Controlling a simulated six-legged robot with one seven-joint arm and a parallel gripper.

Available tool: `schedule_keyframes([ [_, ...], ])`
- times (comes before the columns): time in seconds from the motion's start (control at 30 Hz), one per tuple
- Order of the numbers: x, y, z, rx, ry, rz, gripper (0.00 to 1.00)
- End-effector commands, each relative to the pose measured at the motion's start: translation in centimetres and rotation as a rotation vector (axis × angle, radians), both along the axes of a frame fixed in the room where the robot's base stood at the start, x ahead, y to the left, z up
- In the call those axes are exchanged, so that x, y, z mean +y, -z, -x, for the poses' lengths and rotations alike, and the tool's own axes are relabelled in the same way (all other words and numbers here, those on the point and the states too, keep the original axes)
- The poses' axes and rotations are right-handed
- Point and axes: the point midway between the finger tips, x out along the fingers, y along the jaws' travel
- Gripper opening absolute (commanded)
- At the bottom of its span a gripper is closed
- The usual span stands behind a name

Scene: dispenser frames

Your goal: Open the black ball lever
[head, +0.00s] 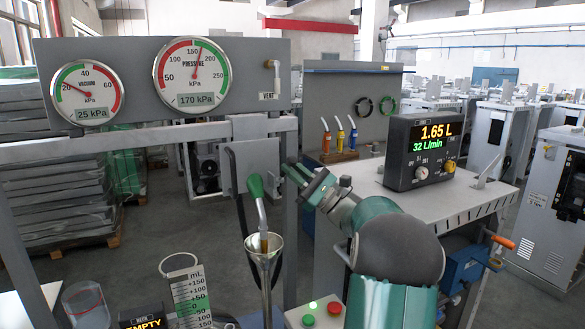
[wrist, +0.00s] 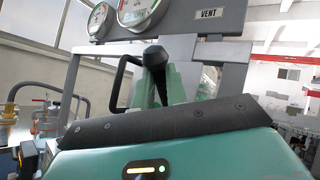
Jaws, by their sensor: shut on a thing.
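The black ball lever (wrist: 153,57) shows in the wrist view as a dark knob with a short dark shaft, between the two green fingers. My gripper (wrist: 158,82) is shut on it. In the head view my gripper (head: 291,172) is at the right edge of the grey plate below the VENT label. There the knob is mostly hidden by the fingers, and I cannot tell the lever's angle well.
A black bar handle (head: 232,165) stands left of my gripper. The gauge panel (head: 235,60) is above left. A display box (head: 422,150) stands on the right-hand cabinet.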

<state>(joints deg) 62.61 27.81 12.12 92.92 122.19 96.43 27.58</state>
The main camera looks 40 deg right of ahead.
Motion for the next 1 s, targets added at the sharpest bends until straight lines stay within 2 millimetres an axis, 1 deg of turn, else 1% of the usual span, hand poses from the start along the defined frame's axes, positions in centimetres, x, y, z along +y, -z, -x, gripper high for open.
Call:
schedule_keyframes([
  [0.37, 0.0, -0.1, 0.2, -0.01, -0.001, 0.004, 0.0],
  [0.4, 0.0, -0.1, 0.3, -0.01, -0.001, 0.004, 0.2],
  [0.47, 0.0, -0.1, 0.2, -0.01, -0.001, 0.004, 0.32],
  [0.5, 0.0, -0.1, 0.2, -0.009, 0.0, 0.004, 0.36],
  [0.73, 0.0, 0.0, 0.1, -0.006, -0.001, 0.002, 0.36],
  [0.83, 0.0, -0.3, 0.1, -0.006, -0.001, 0.004, 0.36],
  [0.93, 0.0, -1.2, 0.1, -0.008, -0.001, 0.006, 0.36],
  [1.0, 0.0, -2.3, 0.1, -0.008, -0.001, 0.006, 0.36],
])
